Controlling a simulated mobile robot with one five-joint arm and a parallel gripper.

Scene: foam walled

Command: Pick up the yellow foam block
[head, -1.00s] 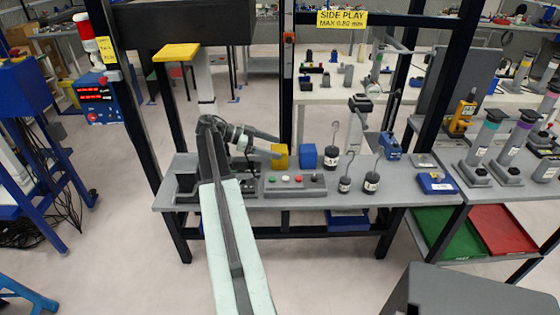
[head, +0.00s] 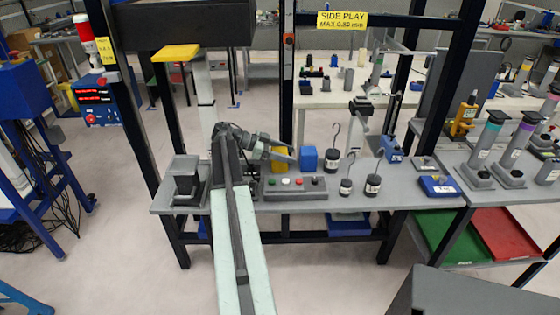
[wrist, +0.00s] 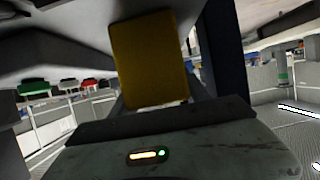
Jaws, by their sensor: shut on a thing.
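The yellow foam block (head: 279,164) is at the back of the grey workbench (head: 405,195), partly hidden behind my gripper. My gripper (head: 284,154) reaches in from the left with its fingers at the block. In the wrist view the block (wrist: 152,58) stands large and dark yellow directly in front of the gripper body, and the gripper is shut on it. The finger contact is mostly hidden there. I cannot tell whether the block is clear of the bench top.
A blue block (head: 309,158) stands close right of the yellow one. A button box (head: 295,187) lies in front. Black hooked weights (head: 372,184) stand further right, near a blue case (head: 437,185). A dark frame post (head: 287,75) rises behind.

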